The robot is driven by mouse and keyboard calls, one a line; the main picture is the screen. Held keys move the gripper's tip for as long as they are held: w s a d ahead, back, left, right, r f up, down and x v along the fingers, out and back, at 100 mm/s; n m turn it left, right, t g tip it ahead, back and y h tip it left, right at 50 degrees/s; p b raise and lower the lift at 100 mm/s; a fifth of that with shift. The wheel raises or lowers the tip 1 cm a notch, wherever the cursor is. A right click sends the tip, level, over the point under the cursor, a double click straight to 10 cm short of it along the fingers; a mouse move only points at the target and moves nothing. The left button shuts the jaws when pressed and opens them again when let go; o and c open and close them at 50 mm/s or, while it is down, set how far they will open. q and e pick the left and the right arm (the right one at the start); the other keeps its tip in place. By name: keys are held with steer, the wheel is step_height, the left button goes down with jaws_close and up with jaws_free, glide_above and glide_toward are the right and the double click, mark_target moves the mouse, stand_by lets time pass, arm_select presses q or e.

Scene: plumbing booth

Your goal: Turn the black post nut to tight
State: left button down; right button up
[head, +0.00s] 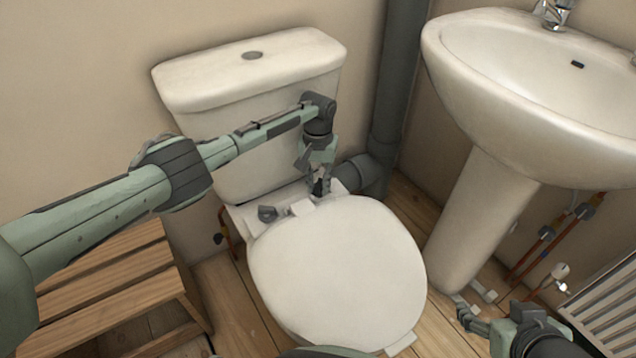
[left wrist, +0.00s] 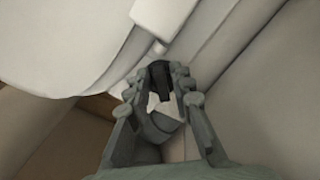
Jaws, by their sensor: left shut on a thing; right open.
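The black post nut (left wrist: 158,75) is between my left gripper's fingertips (left wrist: 160,80) in the left wrist view. In the head view, my left gripper (head: 319,184) points down at the back of the toilet seat, and a little of the black nut (head: 318,187) shows between its fingers. The gripper is shut on the nut; the fingers hide much of it, and I cannot tell how tight it sits. My right gripper (head: 467,314) is open and empty, low at the lower right near the washbasin pedestal.
A grey winged piece (head: 268,213) sits at the left seat hinge. The closed toilet lid (head: 335,270) lies in front and the cistern (head: 250,75) stands behind. A dark waste pipe (head: 398,80), washbasin (head: 540,90) and radiator (head: 605,315) are right; a wooden step (head: 105,275) is left.

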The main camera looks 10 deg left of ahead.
mark_target(318, 186)
stand_by(0.8)
arm_select(q)
steer(key=c, duration=1.3)
jaws_free()
steer(key=shift+r, duration=0.15)
step_height(318, 186, up, 12)
